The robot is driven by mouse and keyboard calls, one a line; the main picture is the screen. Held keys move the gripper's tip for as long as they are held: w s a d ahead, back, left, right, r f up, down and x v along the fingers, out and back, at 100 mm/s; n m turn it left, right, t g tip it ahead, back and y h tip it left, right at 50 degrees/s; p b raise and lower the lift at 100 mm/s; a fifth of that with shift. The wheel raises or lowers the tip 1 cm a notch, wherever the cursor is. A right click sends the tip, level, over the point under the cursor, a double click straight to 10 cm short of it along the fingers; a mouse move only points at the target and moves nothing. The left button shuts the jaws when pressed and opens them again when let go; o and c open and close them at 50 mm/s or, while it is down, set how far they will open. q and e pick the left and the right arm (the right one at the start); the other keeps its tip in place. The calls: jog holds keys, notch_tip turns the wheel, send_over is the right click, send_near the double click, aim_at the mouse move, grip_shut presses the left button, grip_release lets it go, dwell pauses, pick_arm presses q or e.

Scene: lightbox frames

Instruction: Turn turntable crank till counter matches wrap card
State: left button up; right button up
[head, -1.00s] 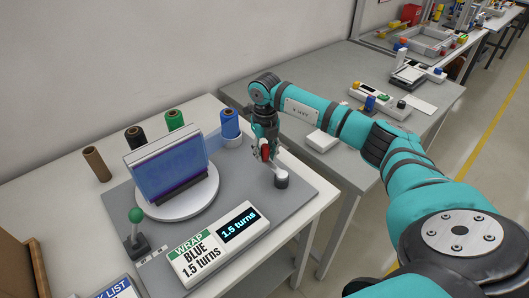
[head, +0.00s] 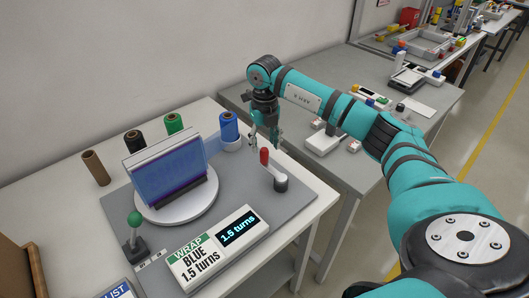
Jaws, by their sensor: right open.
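The turntable (head: 178,208) is a white round disc carrying an upright panel (head: 170,176) covered in blue film. A blue film roll (head: 229,127) stands behind it, with film running to the panel. The crank (head: 280,182) stands right of the turntable, with a red handle (head: 264,156). The wrap card (head: 194,263) reads "WRAP BLUE 1.5 turns". The counter (head: 239,229) beside it reads "1.5 turns". My right gripper (head: 266,145) is open, just above and behind the red handle, and appears apart from it. My left gripper is not in view.
Brown (head: 95,168), black (head: 135,143) and green (head: 174,124) rolls stand along the back. A green-knobbed lever (head: 135,221) stands front left. A second grey table (head: 400,118) with devices lies to the right. A brown box edge is at far left.

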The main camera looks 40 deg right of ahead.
notch_tip(320, 180, up, 7)
jog(key=shift+f, duration=0.1)
dwell(0.7)
